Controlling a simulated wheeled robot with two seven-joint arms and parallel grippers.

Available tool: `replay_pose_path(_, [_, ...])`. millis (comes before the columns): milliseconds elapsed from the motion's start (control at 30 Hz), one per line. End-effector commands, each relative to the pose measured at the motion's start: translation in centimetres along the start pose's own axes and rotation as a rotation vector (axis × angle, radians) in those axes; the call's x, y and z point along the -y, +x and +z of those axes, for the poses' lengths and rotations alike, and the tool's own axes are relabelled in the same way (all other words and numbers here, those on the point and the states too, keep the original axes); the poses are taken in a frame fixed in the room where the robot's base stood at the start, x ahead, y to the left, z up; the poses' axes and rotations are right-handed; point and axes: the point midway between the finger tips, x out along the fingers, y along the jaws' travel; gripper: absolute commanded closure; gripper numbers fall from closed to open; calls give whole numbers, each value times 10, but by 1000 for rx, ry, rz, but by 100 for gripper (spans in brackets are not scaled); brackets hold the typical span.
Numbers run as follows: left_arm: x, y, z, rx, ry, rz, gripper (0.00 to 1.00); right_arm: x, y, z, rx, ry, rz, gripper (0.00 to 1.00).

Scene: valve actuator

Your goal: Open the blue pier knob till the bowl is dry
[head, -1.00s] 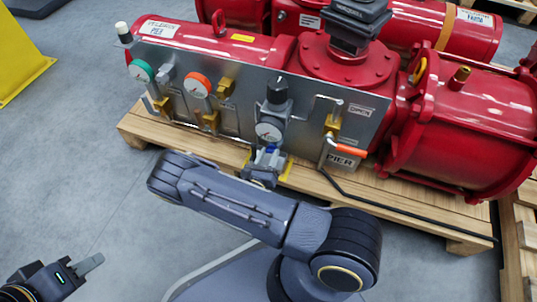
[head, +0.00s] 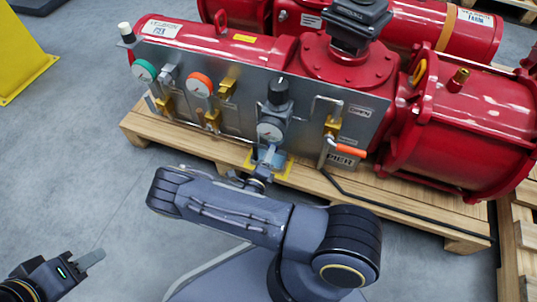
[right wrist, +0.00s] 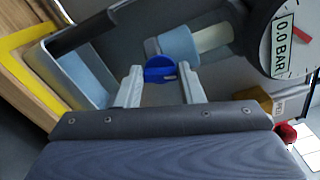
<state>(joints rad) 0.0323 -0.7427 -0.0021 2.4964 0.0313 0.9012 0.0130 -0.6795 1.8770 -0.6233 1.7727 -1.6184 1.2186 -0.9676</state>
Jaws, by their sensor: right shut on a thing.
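The blue knob (right wrist: 160,70) is between the two pale fingers of my right gripper (right wrist: 160,82) in the right wrist view, and the gripper is shut on it. In the head view my right gripper (head: 268,160) is just below the gauge (head: 270,132) on the grey panel; the knob is mostly hidden there. A pale blue part (right wrist: 178,47) with a cream cylinder, possibly the bowl, lies just beyond the knob; I cannot tell any water level.
The grey panel (head: 240,120) carries a black knob (head: 279,90), more gauges and an orange-handled valve (head: 350,152). Red actuators (head: 460,130) stand behind on a wooden pallet (head: 420,222). The wrist-view gauge (right wrist: 292,40) reads 0.0 BAR.

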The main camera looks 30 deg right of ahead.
Motion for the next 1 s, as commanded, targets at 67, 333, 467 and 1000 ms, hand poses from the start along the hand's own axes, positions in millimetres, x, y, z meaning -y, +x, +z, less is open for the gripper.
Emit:
replay_pose_path(67, [0,0,0,0,0,0,64,-1,0,0,1,-48,1,88])
replay_pose_path(333, [0,-1,0,0,0,0,64,-1,0,0,1,-164,1,88])
replay_pose_path(467, [0,-1,0,0,0,0,64,-2,0,0,1,-190,1,88])
replay_pose_path(1000, [0,-1,0,0,0,0,64,-2,0,0,1,-202,2,59])
